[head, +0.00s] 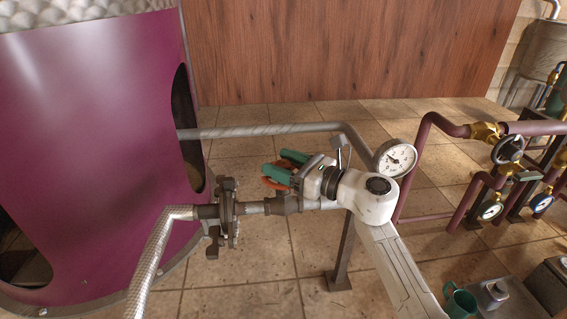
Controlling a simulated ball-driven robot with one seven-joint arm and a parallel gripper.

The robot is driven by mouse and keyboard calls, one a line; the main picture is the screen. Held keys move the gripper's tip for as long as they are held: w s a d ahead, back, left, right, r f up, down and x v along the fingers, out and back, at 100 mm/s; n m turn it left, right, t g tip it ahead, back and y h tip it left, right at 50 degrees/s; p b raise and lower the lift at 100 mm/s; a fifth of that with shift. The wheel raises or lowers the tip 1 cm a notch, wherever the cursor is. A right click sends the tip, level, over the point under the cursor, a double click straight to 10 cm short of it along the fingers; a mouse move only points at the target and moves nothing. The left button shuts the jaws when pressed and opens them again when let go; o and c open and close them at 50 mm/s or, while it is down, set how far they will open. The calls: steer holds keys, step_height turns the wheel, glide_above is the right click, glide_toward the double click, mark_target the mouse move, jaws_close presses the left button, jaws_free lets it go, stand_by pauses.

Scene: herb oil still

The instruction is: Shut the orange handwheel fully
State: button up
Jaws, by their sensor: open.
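The orange handwheel (270,183) sits on a valve in the grey pipe run, in the middle of the head view. Only parts of its rim show; the rest is hidden behind my gripper. My gripper (284,166), with teal fingers, is open at the handwheel, reaching in from the right. One finger overlaps the rim in the picture; I cannot tell whether it touches. The valve body (285,204) shows just below the wheel.
A dark flange (229,213) and a silver wrapped pipe (152,258) lie to the left, before a large purple vessel (95,130). A pressure gauge (395,158) stands close to my wrist. Purple pipes with brass valves (487,132) fill the right. A teal mug (459,303) is at the lower right.

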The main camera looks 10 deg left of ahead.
steer(key=shift+c, duration=0.2)
steer(key=c, duration=0.9)
steer(key=shift+p, duration=0.35)
